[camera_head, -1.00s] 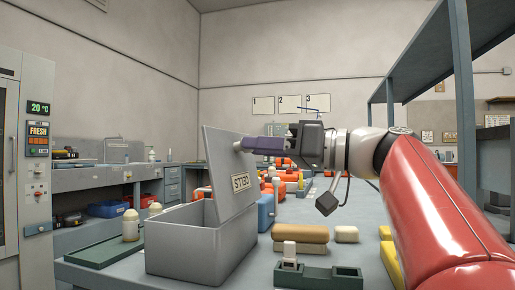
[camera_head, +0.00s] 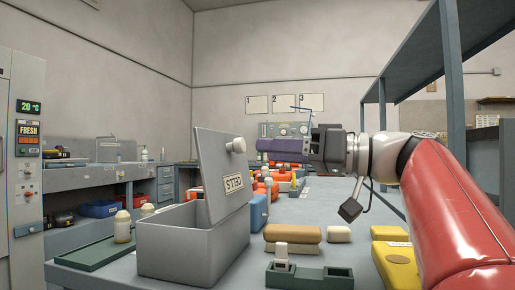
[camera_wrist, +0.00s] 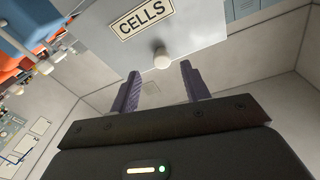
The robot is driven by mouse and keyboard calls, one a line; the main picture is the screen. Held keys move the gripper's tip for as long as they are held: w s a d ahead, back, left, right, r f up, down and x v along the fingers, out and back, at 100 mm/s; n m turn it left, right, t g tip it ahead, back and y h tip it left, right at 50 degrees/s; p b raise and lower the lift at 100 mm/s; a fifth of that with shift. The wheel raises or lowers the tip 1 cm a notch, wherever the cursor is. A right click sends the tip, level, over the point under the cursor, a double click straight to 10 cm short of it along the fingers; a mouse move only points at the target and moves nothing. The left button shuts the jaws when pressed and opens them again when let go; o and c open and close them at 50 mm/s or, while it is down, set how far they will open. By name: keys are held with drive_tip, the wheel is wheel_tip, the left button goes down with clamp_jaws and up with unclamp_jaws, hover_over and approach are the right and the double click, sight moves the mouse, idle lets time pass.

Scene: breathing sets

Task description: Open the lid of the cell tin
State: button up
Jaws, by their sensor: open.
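The cell tin (camera_head: 180,250) is a grey box on the table. Its lid (camera_head: 212,165) stands raised, tilted slightly back from upright, and bears a label (camera_head: 233,184). In the wrist view the label reads CELLS (camera_wrist: 145,18). A pale round knob (camera_head: 236,146) sticks out from the lid, and also shows in the wrist view (camera_wrist: 162,58). My gripper (camera_head: 261,146) is to the right of the knob, apart from it. In the wrist view its purple fingers (camera_wrist: 160,80) are spread and empty, with the knob ahead of and between their tips. The tin's inside is hidden.
A green tray (camera_head: 95,254) with a capped bottle (camera_head: 122,227) is left of the tin. Tan blocks (camera_head: 292,234), a green holder (camera_head: 308,276) and a yellow case (camera_head: 398,266) lie to the right. A blue-grey shelf frame (camera_head: 455,90) rises at right.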

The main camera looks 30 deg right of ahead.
drive_tip(key=v, duration=0.3)
drive_tip(key=shift+s+d, duration=0.15)
drive_tip(key=shift+s, duration=0.05)
idle(0.4)
